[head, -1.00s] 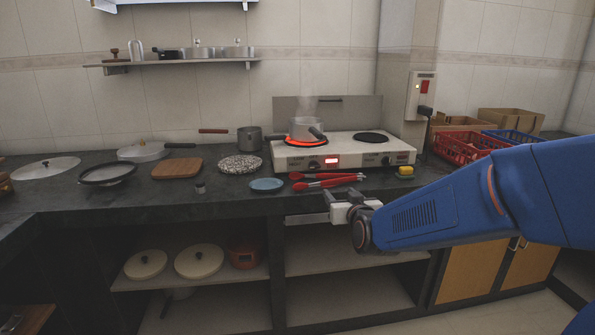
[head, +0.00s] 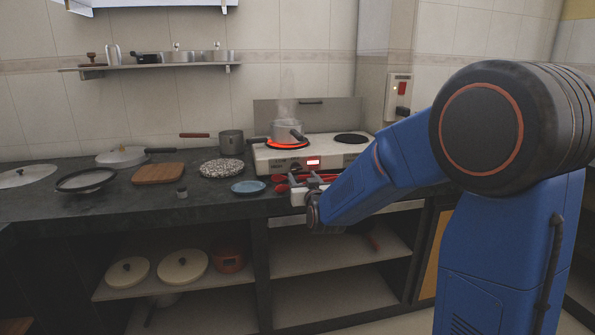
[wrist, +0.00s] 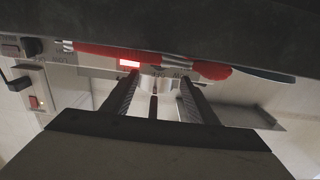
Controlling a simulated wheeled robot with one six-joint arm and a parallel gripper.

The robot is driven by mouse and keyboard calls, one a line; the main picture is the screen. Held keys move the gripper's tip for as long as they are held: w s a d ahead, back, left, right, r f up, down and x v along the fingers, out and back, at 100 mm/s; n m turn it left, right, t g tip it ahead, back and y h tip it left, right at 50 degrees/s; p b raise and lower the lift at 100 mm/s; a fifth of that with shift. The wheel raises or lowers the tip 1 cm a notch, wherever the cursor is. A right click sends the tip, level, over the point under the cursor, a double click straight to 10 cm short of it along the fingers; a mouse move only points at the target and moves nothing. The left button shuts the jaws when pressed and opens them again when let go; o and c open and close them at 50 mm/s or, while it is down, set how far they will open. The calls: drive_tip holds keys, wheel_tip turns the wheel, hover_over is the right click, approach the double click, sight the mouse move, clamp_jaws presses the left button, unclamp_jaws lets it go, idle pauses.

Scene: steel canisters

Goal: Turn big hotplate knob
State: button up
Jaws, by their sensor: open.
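The white two-plate hotplate (head: 262,160) stands on the dark counter, with a lit red display on its front. A pot (head: 287,131) sits on its glowing left plate; the right plate (head: 351,139) is dark and bare. A dark knob (head: 292,166) shows left of the display; my arm hides the right part of the front. In the wrist view, which looks upside down, another dark knob (wrist: 32,46) is at the left. My gripper (head: 306,180) is open at the counter's front edge, before the hotplate. Its fingers (wrist: 157,82) point towards the panel beside the display, with a pale rounded shape between them.
Red tongs (head: 283,187) lie in front of the hotplate, close to my gripper; their red handle (wrist: 125,53) crosses the wrist view. A saucepan (head: 231,143) stands beside the hotplate.

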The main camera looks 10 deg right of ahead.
sight(297, 168)
drive_tip(key=w, duration=0.8)
drive_tip(key=shift+c, duration=0.3)
drive_tip(key=c, duration=1)
